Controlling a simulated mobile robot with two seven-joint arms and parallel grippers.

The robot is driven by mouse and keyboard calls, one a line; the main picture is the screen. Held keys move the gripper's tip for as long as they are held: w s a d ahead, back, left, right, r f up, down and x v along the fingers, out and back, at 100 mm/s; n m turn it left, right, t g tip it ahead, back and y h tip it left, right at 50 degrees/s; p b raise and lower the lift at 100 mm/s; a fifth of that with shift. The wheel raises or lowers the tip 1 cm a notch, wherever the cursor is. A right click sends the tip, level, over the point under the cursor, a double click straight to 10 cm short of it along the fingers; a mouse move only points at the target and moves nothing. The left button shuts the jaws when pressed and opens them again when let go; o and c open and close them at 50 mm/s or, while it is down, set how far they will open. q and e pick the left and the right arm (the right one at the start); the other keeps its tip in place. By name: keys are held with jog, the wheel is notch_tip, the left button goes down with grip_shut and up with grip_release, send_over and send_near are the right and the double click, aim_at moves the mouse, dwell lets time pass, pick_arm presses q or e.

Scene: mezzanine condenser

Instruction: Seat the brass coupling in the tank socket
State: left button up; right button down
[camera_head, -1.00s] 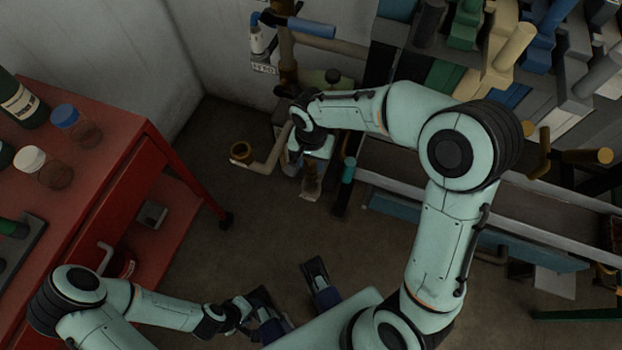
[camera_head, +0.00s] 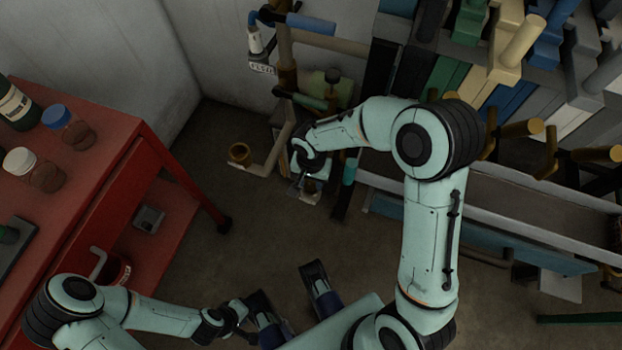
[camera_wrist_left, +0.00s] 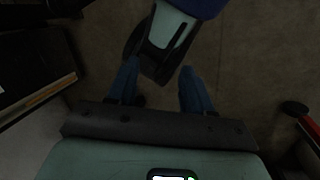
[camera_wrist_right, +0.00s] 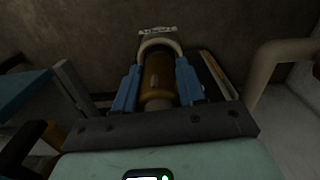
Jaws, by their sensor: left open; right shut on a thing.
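My right gripper (camera_wrist_right: 158,92) is shut on the brass coupling (camera_wrist_right: 157,75), an amber-brown cylinder between its blue fingers in the right wrist view. A pale ring (camera_wrist_right: 159,44), perhaps the tank socket, sits at the coupling's far end; I cannot tell whether the coupling is inside it or only lined up. A small lettered plate (camera_wrist_right: 158,31) is just beyond. In the head view my right gripper (camera_head: 303,186) points down in the corner by the pipes, and its own wrist hides the coupling. My left gripper (camera_wrist_left: 160,88) is open and empty, low near my base.
A bent beige pipe with an open brass end (camera_head: 240,153) stands left of my right gripper. Upright pipes and a greenish tank (camera_head: 331,88) stand behind it. A red cabinet (camera_head: 88,160) with jars is at left; a crowded rack (camera_head: 480,80) is at right. Middle floor is clear.

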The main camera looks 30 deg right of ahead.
pick_arm(q)
jog(key=shift+w+f, duration=0.1)
pick_arm(e)
jog(key=shift+f, duration=0.1)
jog(key=c, duration=0.7)
grip_release()
pick_arm(q)
jog(key=shift+w, duration=0.1)
pick_arm(e)
jog(key=shift+o, duration=0.2)
notch_tip(320, 180, up, 12)
jog(key=p, duration=0.2)
jog(key=shift+p, duration=0.3)
pick_arm(q)
jog(key=s+r, duration=0.2)
jog(key=shift+s+d+r+g, duration=0.2)
jog(key=shift+d+r+g, duration=0.1)
jog(key=shift+r+g, duration=0.1)
